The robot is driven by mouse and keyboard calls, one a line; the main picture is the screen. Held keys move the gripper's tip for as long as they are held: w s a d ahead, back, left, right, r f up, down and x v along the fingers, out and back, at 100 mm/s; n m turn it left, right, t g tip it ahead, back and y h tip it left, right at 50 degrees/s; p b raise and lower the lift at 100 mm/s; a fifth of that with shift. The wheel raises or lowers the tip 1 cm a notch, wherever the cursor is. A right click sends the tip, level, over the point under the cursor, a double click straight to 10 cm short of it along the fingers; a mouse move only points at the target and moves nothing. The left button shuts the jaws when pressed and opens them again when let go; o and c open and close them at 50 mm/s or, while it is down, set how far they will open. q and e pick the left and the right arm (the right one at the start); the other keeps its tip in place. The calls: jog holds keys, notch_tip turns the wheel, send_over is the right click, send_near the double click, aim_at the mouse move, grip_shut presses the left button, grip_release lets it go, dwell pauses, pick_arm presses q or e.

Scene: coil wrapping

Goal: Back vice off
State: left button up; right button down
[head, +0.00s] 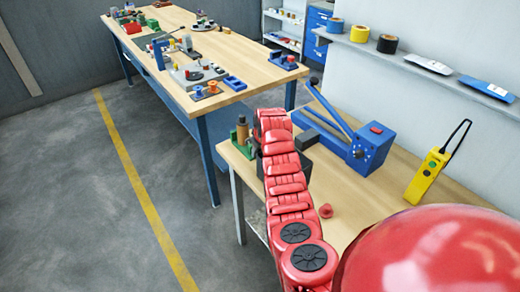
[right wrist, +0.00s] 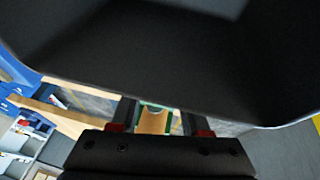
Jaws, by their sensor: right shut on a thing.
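A small green vice (head: 240,150) stands at the left end of the near bench, with an upright brass-coloured cylinder (head: 242,130) at it. My red right arm reaches over the bench to just right of the vice and hides part of it. In the right wrist view my right gripper (right wrist: 158,120) has its two dark fingers apart, with a green-edged, tan piece (right wrist: 152,120) between them. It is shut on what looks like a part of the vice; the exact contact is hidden. My left gripper is out of view.
A blue lever machine (head: 370,147) stands right of my arm. A red knob (head: 326,211) and a yellow pendant (head: 428,172) are on the near bench (head: 375,205). A shelf with tape rolls (head: 387,43) runs behind. A long bench (head: 255,60) with fixtures stands at left.

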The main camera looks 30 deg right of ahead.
dwell(0.3)
jog(key=shift+c, duration=1.8)
grip_release()
jog(key=shift+r, duration=0.1)
jog(key=a+p+v, duration=0.1)
jog(key=v, duration=1.6)
